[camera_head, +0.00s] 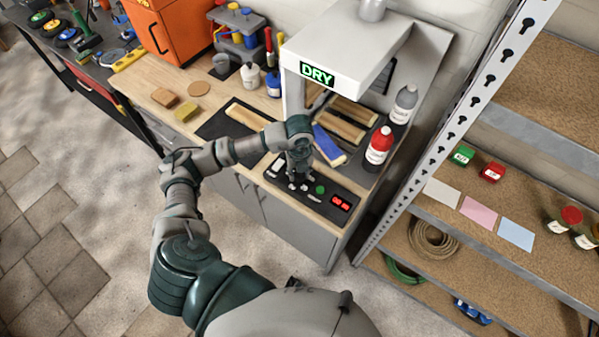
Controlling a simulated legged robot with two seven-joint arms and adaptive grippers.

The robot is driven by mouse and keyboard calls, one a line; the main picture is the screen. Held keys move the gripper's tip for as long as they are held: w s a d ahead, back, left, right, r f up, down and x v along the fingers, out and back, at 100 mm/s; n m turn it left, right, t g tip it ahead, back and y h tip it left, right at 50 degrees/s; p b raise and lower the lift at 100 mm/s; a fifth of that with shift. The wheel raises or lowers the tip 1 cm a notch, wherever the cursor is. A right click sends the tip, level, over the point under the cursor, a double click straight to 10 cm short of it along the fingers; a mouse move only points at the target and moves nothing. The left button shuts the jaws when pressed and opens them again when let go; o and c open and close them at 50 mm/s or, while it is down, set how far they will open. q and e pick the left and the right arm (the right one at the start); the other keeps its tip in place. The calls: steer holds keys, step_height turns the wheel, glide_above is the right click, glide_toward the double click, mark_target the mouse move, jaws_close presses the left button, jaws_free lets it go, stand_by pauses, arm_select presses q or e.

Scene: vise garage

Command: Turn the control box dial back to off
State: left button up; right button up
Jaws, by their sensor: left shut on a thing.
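The control box (334,214) is a black panel at the front edge of the bench, under the hood. It carries a green button (320,190) and a red lit display (341,203). My left gripper (298,180) points down at the panel's left half and is shut on the dial, which is mostly hidden under the fingers. The dial's setting cannot be read. A white hood with a green lit DRY sign (317,75) stands above the panel. My right gripper is not in view.
Wooden pieces and a blue-topped piece (329,146) lie under the hood. A red bottle (379,147) and a grey bottle (404,104) stand to the right. A metal shelf rack (450,140) rises at right. Sponges (165,97) lie on the bench at left.

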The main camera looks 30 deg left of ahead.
arm_select(q)
steer(key=shift+w+a+r, duration=0.1)
steer(key=shift+w+r, duration=0.1)
steer(key=shift+w, duration=0.05)
steer(key=o, duration=1)
steer(key=shift+c, duration=0.2)
steer(key=shift+o, duration=0.9)
steer(key=shift+f, duration=0.1)
steer(key=shift+a+f, duration=0.1)
step_height(320, 180, up, 12)
steer(key=shift+f, duration=0.1)
